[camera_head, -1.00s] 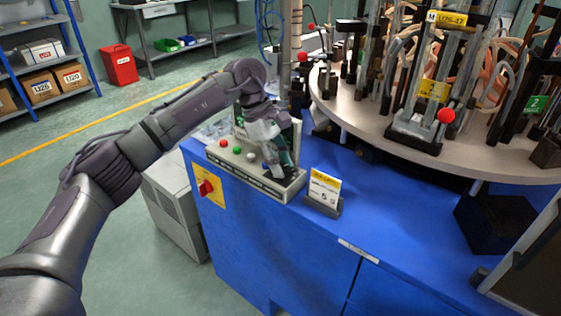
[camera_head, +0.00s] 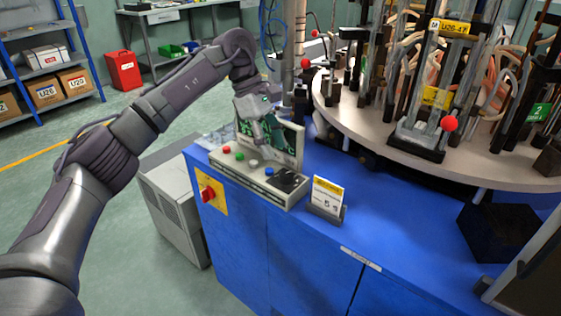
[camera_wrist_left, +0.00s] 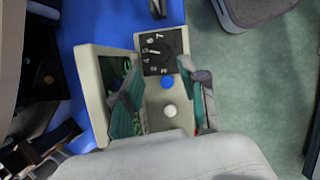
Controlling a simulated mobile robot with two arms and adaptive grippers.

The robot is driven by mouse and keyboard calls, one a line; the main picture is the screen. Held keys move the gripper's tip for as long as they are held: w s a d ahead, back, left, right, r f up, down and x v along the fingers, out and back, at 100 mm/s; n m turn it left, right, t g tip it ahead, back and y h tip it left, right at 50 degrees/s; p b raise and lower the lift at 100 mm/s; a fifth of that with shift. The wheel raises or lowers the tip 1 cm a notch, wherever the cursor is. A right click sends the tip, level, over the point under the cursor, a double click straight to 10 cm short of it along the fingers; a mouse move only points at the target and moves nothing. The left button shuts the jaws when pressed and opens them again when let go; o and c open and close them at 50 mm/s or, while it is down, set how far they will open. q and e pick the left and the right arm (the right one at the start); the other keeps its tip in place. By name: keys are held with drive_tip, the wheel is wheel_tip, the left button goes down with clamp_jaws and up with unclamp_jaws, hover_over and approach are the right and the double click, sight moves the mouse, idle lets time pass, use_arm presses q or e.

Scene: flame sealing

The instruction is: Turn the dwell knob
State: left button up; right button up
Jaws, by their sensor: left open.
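The dwell knob (camera_wrist_left: 156,49) is a dark dial with a white pointer on a black plate with white markings, at the top of the left wrist view. In the head view its black plate (camera_head: 288,180) sits at the right end of the control panel (camera_head: 231,172). My left gripper (camera_head: 265,140) is open and empty above the panel, in front of the screen. In the left wrist view its two fingers (camera_wrist_left: 163,92) are spread on either side of the panel, with the knob beyond them. My right gripper is not in view.
Blue (camera_head: 269,171), white (camera_head: 253,163), green (camera_head: 240,155) and red (camera_head: 226,149) buttons line the panel beside the knob plate. A screen (camera_head: 286,145) stands behind it. A small card stand (camera_head: 326,201) is to the right, and a round table (camera_head: 360,125) with fixtures is behind.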

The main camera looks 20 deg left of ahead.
use_arm(q)
drive_tip(key=v, duration=0.5)
drive_tip(key=shift+r, duration=0.15)
